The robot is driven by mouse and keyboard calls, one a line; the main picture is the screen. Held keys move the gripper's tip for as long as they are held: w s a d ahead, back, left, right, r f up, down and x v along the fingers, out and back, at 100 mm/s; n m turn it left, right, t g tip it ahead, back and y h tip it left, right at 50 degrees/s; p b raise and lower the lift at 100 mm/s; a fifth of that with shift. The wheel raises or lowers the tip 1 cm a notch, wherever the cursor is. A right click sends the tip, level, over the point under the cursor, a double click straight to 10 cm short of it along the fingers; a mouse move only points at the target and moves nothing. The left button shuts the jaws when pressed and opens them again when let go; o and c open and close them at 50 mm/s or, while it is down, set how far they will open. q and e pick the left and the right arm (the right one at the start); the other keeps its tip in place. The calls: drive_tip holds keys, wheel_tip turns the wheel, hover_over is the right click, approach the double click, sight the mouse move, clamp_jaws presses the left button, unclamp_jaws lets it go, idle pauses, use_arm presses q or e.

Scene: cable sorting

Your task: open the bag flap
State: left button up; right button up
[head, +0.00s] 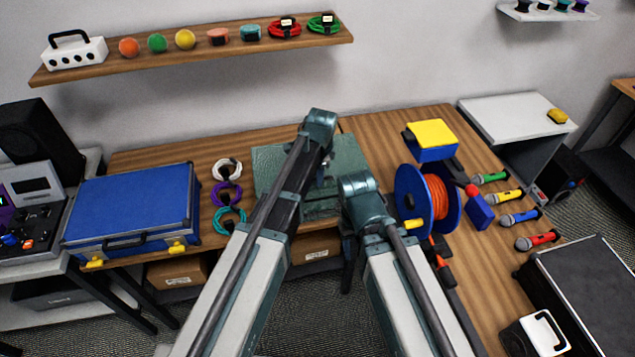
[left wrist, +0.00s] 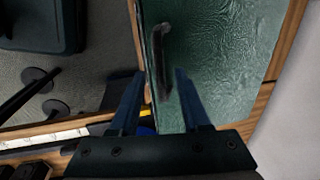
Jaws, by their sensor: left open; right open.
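The green leather-like bag (head: 268,168) lies flat on the wooden table against the wall, partly hidden by my arms. Its flap looks closed. In the left wrist view the bag's green surface (left wrist: 225,60) fills the right side, with a dark strap or handle (left wrist: 160,55) on it. My left gripper (left wrist: 158,95) is open and empty over the bag's edge, its fingers on either side of the strap's lower end; I cannot tell if they touch. In the head view my left gripper (head: 325,168) is over the bag, mostly hidden. My right gripper (head: 348,272) hangs low at the table's front edge, partly hidden.
Left of the bag lie white, purple and teal cable coils (head: 228,194) and a blue case (head: 132,208). A shelf (head: 195,52) hangs above.

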use_arm(q)
drive_tip(key=shift+f, duration=0.35)
clamp_jaws()
idle(1.2)
